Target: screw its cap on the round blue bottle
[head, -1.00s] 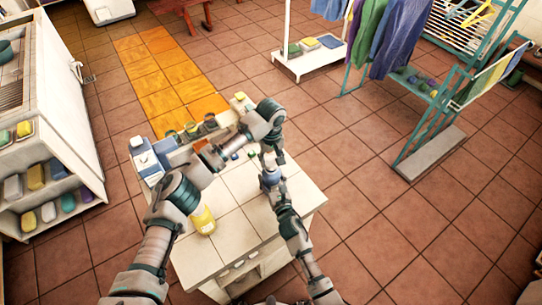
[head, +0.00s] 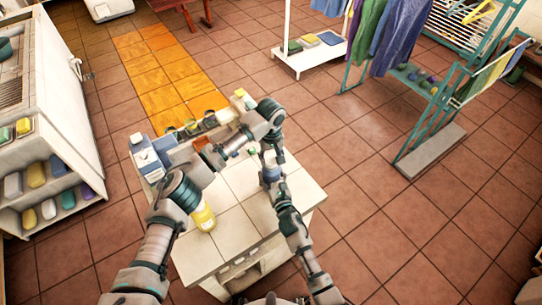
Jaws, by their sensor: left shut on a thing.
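The round blue bottle (head: 271,175) stands on the white tiled counter (head: 236,222), towards its right side, mostly covered by my arms. My left arm reaches across the counter and bends down, so its gripper (head: 269,157) points down over the bottle's top. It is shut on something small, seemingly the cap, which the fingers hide. My right arm comes up from the lower right, and its gripper (head: 272,184) is at the bottle's near side. Its fingers are too small and covered to read.
A yellow bottle (head: 203,218) stands at the counter's left, beside my left arm. A white-and-blue container (head: 147,157) stands at the back left. Several jars line the back ledge. Small blue and green pieces (head: 252,150) lie just left of the grippers. The counter's front is clear.

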